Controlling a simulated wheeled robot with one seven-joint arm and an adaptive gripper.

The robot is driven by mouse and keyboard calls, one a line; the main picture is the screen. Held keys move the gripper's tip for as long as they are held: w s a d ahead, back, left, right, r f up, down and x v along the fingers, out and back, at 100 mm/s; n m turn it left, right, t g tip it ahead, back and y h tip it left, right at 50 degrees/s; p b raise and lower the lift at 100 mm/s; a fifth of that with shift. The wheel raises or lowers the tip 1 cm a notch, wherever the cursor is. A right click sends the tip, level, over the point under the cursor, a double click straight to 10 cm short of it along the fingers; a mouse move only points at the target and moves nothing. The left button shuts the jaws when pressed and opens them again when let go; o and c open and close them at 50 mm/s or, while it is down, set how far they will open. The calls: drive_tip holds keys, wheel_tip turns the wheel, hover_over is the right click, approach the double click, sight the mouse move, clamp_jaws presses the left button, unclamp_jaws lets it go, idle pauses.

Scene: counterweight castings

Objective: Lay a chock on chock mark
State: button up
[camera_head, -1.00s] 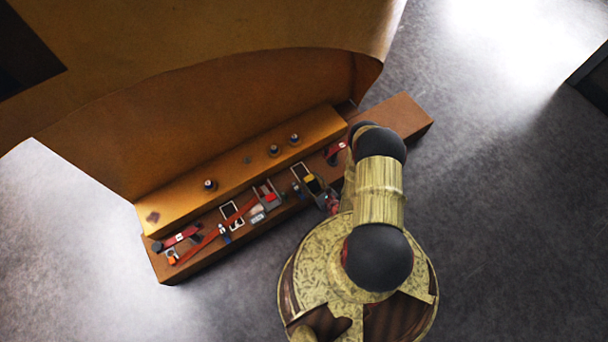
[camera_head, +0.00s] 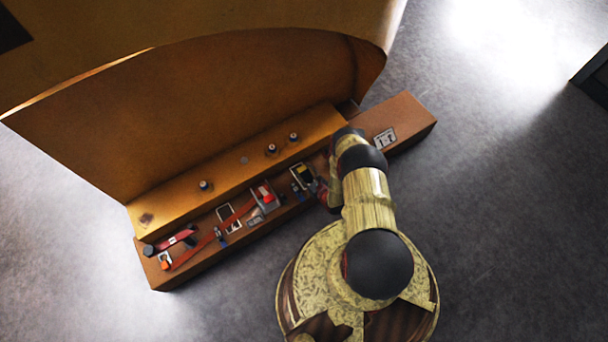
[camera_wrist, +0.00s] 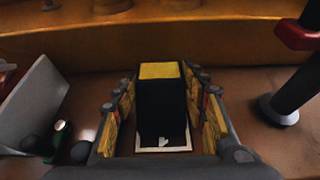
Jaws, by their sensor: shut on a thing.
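The chock is a dark block with a yellow top (camera_wrist: 160,95), upright between the fingers of my gripper (camera_wrist: 162,112) in the wrist view. My gripper is shut on it. The white outline of the chock mark (camera_wrist: 165,150) shows at the block's near side, with a small white sign inside. I cannot tell whether the block touches the surface. In the head view the chock (camera_head: 305,172) is over a white outline (camera_head: 294,183) on the brown ledge, and my gripper (camera_head: 315,184) is partly hidden by my arm.
On the ledge (camera_head: 180,274) lie a red-and-grey tool (camera_head: 264,195), another white outline (camera_head: 230,218) and a red-handled item (camera_head: 176,239). Several studs (camera_head: 272,149) stand on the raised step behind. A marked white plate (camera_head: 385,139) lies on the clear right end.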

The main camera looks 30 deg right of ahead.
drive_tip(key=shift+w+f, duration=0.1)
drive_tip(key=shift+f, duration=0.2)
drive_tip(key=shift+f, duration=0.15)
drive_tip(key=o, duration=1.4)
drive_tip(key=shift+s+r, duration=0.2)
drive_tip(key=shift+s, duration=0.05)
drive_tip(key=p+v, duration=0.4)
drive_tip(key=v, duration=0.6)
drive_tip(key=shift+s+d+r, duration=0.1)
drive_tip(key=shift+s, duration=0.1)
drive_tip(key=shift+s+r, duration=0.15)
drive_tip(key=shift+s, duration=0.4)
